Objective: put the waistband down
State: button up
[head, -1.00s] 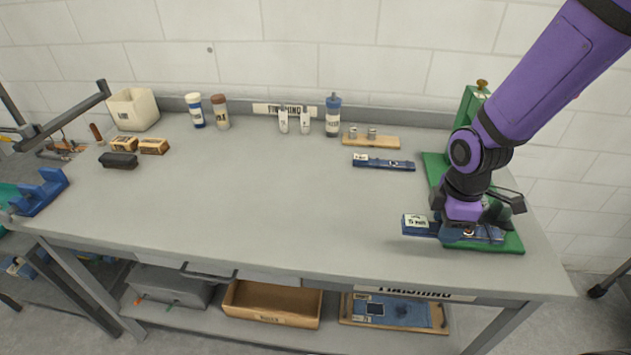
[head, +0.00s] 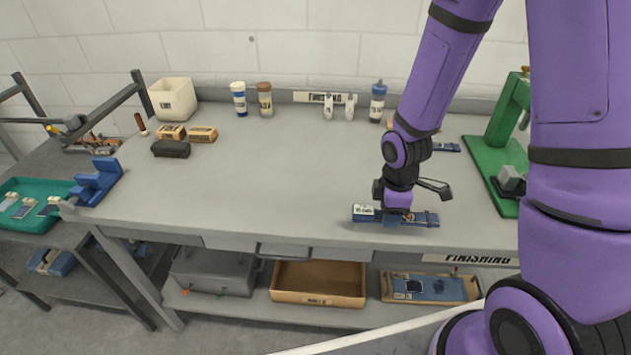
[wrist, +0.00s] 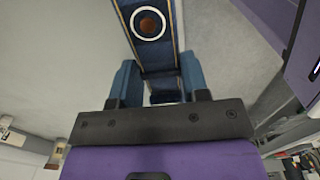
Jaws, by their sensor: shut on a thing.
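The waistband (head: 420,219) is a dark blue strip with a white label at its left end. It lies level across the picture near the front edge of the bench, at or just above the top; I cannot tell if it touches. My gripper (head: 397,212) points down and is shut on its middle. In the wrist view the waistband (wrist: 150,52), with a round ringed brown patch, runs between the two blue fingers of my gripper (wrist: 160,82).
The grey bench (head: 270,180) is clear to the left of the waistband. A green press (head: 484,165) stands at the right. Another blue strip (head: 446,147) lies behind my arm. Bottles, brown blocks and a cream bin (head: 173,99) stand along the back and left.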

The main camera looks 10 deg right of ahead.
send_over(350, 193)
jog(key=shift+s+f, duration=0.1)
jog(key=shift+f, duration=2.4)
jog(key=shift+f, duration=0.15)
jog(key=o, duration=1)
jog(key=shift+c, duration=0.2)
